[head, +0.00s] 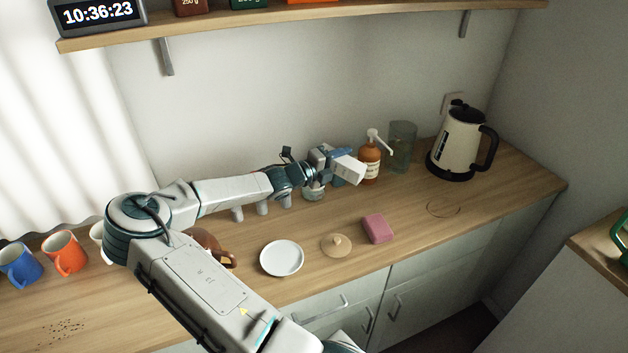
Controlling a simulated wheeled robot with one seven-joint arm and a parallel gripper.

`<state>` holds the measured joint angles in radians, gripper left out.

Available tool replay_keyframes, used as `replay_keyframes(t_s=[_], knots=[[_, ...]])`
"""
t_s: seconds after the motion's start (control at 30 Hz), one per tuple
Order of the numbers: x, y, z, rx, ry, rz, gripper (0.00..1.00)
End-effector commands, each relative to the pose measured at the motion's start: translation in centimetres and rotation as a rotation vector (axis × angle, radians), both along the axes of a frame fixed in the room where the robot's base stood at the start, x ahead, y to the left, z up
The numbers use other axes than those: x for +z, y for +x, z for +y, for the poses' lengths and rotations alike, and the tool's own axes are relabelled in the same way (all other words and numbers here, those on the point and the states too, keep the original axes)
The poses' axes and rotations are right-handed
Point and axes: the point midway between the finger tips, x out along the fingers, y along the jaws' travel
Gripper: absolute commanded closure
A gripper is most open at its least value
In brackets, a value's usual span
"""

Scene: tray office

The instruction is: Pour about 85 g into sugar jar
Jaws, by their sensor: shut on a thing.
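My gripper (346,167) is at the far end of my arm, over the back middle of the counter. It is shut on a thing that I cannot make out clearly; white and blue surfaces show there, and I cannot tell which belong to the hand. A small glass jar (314,194) stands on the counter just below and left of the gripper, partly hidden by it. It may be the sugar jar; no label or fill level is readable. A round wooden lid with a knob (337,244) lies on the counter in front. No scale reading is visible.
An amber pump bottle (369,162), a clear glass (402,147) and a kettle (462,143) stand right of the gripper. A white plate (282,258) and a pink block (377,229) lie in front. Blue (19,265) and orange mugs (65,254) are left. A shelf (300,20) hangs above.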

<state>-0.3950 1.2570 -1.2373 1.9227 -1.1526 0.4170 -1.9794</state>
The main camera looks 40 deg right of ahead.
Motion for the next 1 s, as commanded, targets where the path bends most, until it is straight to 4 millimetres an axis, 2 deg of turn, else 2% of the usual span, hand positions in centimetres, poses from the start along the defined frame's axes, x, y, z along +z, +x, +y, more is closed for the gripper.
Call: replay_keyframes(t_s=[0.23, 0.57, 0.7, 1.0], knots=[[-1.4, -1.7, -0.5, -0.003, 0.046, -0.154, 0.85], [-3.7, -1.4, -0.4, -0.002, 0.133, -0.45, 0.85], [-2.8, -1.0, -0.3, -0.001, 0.174, -0.583, 0.85], [-4.2, -1.0, -0.3, 0.0, 0.206, -0.698, 0.85]])
